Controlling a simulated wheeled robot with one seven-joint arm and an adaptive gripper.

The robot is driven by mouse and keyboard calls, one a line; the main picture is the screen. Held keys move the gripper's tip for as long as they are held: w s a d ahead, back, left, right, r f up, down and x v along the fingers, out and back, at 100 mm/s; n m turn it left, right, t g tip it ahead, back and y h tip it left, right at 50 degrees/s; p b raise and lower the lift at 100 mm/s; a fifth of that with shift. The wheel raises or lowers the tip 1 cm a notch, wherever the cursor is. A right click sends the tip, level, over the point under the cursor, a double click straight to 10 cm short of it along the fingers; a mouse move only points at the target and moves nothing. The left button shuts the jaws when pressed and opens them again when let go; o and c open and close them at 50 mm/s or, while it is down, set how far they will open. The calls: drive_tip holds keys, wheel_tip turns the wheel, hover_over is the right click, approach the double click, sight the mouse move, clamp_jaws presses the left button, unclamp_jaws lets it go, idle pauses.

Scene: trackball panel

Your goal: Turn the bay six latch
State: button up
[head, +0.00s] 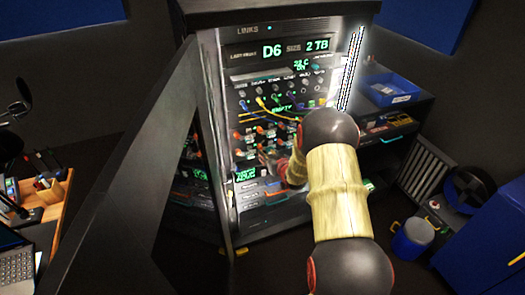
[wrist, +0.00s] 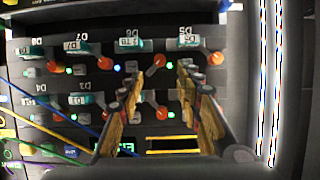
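The bay panel fills the wrist view, with its labels upside down. The label D6 (wrist: 132,34) sits in the upper row, with an orange latch knob (wrist: 159,62) just right of and below it. My gripper (wrist: 159,75) is open, with one finger on each side of this knob; I cannot tell whether either touches it. In the head view my gripper (head: 268,156) is at the lower rows of the rack, small and partly hidden by my arm. A display (head: 280,49) on the rack reads D6, size 2 TB.
Neighbouring orange knobs are close by, one to the left (wrist: 105,63) and one to the right (wrist: 218,58). Blue and yellow cables (wrist: 45,125) hang across the panel's left side. The open rack door (head: 165,110) stands to the left. A side shelf (head: 400,120) is at right.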

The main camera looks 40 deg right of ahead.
sight(261, 148)
drive_tip(key=b+x, duration=0.1)
drive_tip(key=x, duration=0.6)
drive_tip(key=shift+w+d+f, duration=0.1)
drive_tip(key=shift+c, duration=0.4)
drive_tip(key=c, duration=0.8)
clamp_jaws()
